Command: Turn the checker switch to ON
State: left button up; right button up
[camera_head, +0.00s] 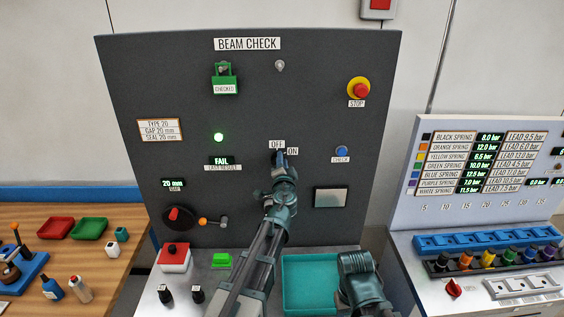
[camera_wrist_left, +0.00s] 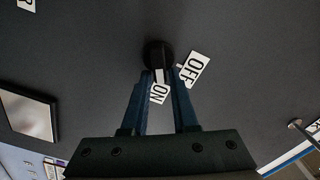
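The checker switch (camera_wrist_left: 157,54) is a round dark knob on the grey BEAM CHECK panel (camera_head: 320,95). An OFF label (camera_head: 277,144) sits above it and an ON label (camera_head: 292,151) to its upper right. My left gripper (camera_head: 280,158) is at the switch and hides most of it in the head view. In the left wrist view, its two blue fingers (camera_wrist_left: 160,78) reach to the knob, one on each side of its handle. A gap shows between them; whether they press on the handle is unclear. My right arm shows at the lower right, its gripper not visible.
A green light (camera_head: 218,137) is lit above a FAIL display (camera_head: 221,160). A blue CHECK button (camera_head: 342,152) is right of the switch, and a red STOP button (camera_head: 360,90) above that. A teal tray (camera_head: 310,262) lies below the panel.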

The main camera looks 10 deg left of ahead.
pick_arm(q)
jog(key=shift+o, duration=1.3)
jog(key=shift+s, duration=0.1)
jog(key=v, duration=1.3)
jog(key=shift+s, duration=0.3)
jog(key=shift+d, duration=0.1)
jog(key=s+f+n+g+y+b, duration=0.1)
jog(key=s+f+n+g+b, duration=0.3)
jog(key=f, duration=0.6)
jog(key=s+f+n+g+b, duration=0.3)
jog(key=s+f+g, duration=0.25)
jog(key=f, duration=0.55)
jog(key=s+d+f+m+g+h+b, duration=0.1)
jog(key=s+d+f+g+h+b, duration=0.2)
jog(key=s+d+f+g, duration=0.5)
jog(key=s+d+f+h, duration=0.1)
jog(key=s+d+f, duration=0.1)
jog(key=s, duration=0.4)
jog(key=shift+d+f+m+h, duration=0.35)
jog(key=shift+d+m+h, duration=0.05)
jog(key=shift+d, duration=0.25)
